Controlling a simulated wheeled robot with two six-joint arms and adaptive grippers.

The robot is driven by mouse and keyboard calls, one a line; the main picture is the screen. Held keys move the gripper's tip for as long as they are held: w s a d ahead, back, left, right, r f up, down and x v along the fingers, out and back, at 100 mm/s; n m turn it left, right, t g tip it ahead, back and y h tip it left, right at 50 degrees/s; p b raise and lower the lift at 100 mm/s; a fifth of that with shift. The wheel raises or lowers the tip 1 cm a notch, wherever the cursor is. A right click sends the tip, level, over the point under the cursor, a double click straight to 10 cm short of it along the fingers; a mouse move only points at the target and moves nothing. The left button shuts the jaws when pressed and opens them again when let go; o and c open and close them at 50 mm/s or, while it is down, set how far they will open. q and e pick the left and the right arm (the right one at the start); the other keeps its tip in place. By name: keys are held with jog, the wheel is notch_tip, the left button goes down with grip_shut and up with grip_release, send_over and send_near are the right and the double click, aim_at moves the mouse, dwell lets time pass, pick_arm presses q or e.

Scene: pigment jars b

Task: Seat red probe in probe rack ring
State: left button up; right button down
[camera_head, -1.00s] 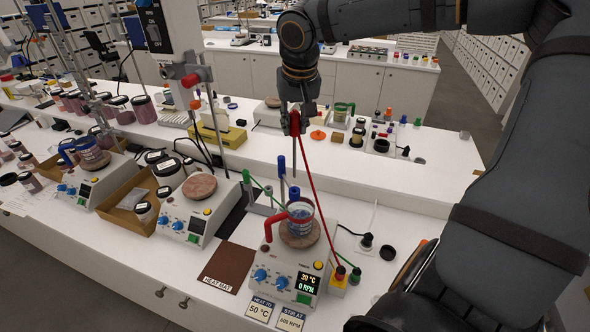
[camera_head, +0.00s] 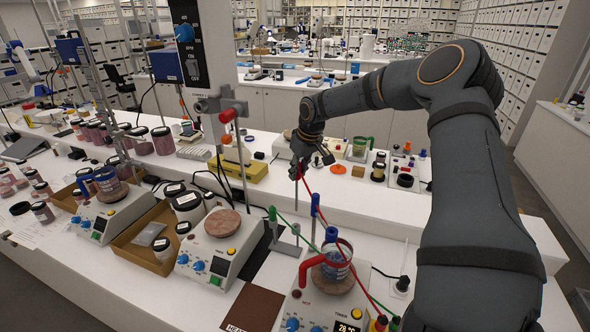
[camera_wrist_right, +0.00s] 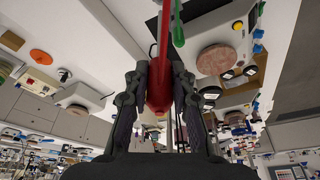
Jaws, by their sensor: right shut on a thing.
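My right gripper (camera_head: 304,166) is shut on the red probe, whose thick red handle (camera_wrist_right: 160,78) shows between the fingers in the right wrist view. In the head view, the probe's thin metal shaft (camera_head: 297,190) hangs below the gripper, and a red cable (camera_head: 335,235) trails to the front. A grey rack (camera_head: 286,246) stands below and in front of the gripper, beside a green probe (camera_head: 272,214) and a blue probe (camera_head: 314,206). The probe is above and apart from the rack. I cannot make out the free ring clearly. My left gripper is out of view.
A beaker (camera_head: 338,264) stands on the stirrer hotplate (camera_head: 312,308) to the rack's right, with green and red cables nearby. Another hotplate (camera_head: 210,258) is to the left. A brown heat mat (camera_head: 254,307) lies in front.

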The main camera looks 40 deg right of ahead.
aim_at(299, 180)
jog(key=shift+s+a+r, duration=0.1)
jog(key=shift+w+f, duration=0.25)
jog(key=shift+f, duration=0.2)
jog(key=shift+f+b, duration=0.7)
jog(key=shift+f, duration=0.1)
notch_tip(299, 180, down, 3)
jog(key=shift+s+r+b, duration=0.1)
jog(key=shift+r+b, duration=0.05)
jog(key=shift+b, duration=0.85)
jog(key=shift+f+b, duration=0.3)
jog(key=shift+f, duration=0.2)
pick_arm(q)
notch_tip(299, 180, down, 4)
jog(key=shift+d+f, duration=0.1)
pick_arm(e)
jog(key=shift+r, duration=0.1)
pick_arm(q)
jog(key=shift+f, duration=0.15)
